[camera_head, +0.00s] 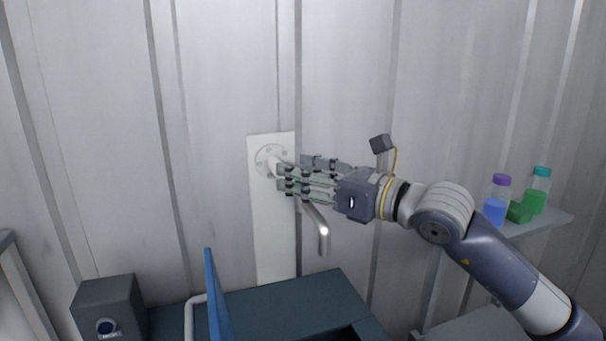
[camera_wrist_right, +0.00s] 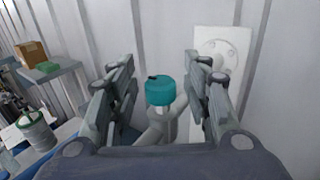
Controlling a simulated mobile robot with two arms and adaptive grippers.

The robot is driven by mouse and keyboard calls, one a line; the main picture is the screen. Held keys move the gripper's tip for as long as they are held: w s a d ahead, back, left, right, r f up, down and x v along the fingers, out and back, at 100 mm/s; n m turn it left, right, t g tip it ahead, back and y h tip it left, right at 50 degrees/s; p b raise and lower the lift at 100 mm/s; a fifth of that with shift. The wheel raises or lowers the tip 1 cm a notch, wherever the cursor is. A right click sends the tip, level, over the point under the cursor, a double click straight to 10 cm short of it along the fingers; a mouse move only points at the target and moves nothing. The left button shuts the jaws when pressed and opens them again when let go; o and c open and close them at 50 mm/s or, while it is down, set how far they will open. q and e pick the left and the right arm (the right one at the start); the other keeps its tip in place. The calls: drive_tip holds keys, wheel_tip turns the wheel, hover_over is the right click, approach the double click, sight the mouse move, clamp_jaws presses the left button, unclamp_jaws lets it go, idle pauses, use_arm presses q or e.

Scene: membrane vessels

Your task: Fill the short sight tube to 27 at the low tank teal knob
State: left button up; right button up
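The teal knob (camera_wrist_right: 160,90) is in the right wrist view, on top of a pale tap body with a spout. In the head view my gripper's fingers hide the knob; the metal spout (camera_head: 322,236) hangs below them, in front of a white wall plate (camera_head: 267,230). My right gripper (camera_head: 288,175) reaches in from the right at the tap. In the wrist view its fingers (camera_wrist_right: 158,68) are spread on both sides of the knob, with gaps showing between. My left gripper is out of view. I cannot make out the short sight tube or its marks.
A dark basin-like unit (camera_head: 285,306) stands below the spout, with a thin upright blue panel (camera_head: 215,295) and a grey box (camera_head: 108,308) at left.

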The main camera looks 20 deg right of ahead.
drive_tip(key=v, duration=1.1)
drive_tip(key=shift+s+d, duration=0.25)
drive_tip(key=shift+s, duration=0.1)
drive_tip(key=shift+s, duration=0.1)
idle(0.6)
